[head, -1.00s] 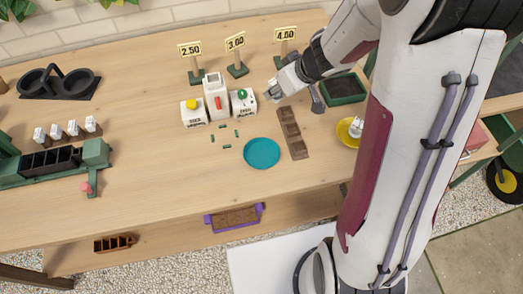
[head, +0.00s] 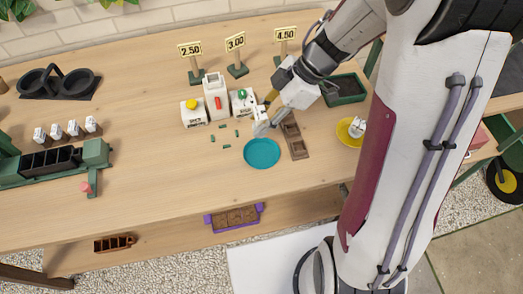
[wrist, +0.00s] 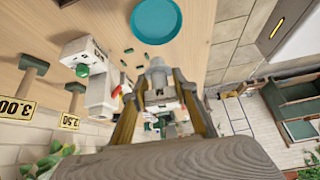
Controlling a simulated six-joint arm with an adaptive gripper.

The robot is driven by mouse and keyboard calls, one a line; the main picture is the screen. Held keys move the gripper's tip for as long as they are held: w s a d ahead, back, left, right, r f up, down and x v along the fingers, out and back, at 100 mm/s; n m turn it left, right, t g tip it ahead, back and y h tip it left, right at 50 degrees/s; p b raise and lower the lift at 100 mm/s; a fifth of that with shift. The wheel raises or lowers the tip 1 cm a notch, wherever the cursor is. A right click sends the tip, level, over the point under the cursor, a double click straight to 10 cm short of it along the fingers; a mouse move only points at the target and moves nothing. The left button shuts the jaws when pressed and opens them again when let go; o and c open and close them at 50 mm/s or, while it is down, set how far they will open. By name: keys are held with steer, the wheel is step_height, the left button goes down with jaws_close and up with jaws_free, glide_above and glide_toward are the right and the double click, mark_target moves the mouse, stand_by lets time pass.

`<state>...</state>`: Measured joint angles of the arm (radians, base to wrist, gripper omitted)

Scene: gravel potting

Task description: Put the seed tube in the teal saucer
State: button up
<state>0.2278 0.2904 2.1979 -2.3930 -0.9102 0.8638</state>
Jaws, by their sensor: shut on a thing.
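The teal saucer (head: 262,153) lies flat on the wooden table and looks empty; it also shows at the top of the wrist view (wrist: 156,18). My gripper (head: 262,128) is tilted down just behind the saucer's far rim in the head view. In the wrist view its fingers (wrist: 158,92) close on a small pale grey piece (wrist: 157,66), which I take to be the seed tube. Most of that piece is hidden by the fingers, and its height above the table is hard to tell.
White boxes (head: 194,111) with coloured knobs stand behind the saucer, with price signs (head: 236,43) behind them. Several small green pieces (head: 213,138) lie to its left. A brown compartment tray (head: 298,150) and a yellow saucer (head: 344,136) are to the right.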

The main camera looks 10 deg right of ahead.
steer(key=shift+s, duration=0.5)
glide_above(262, 155)
steer(key=shift+f, duration=3.15)
steer(key=shift+d+f, duration=0.1)
steer(key=shift+f, duration=1.8)
steer(key=shift+f, duration=0.1)
steer(key=o, duration=1.1)
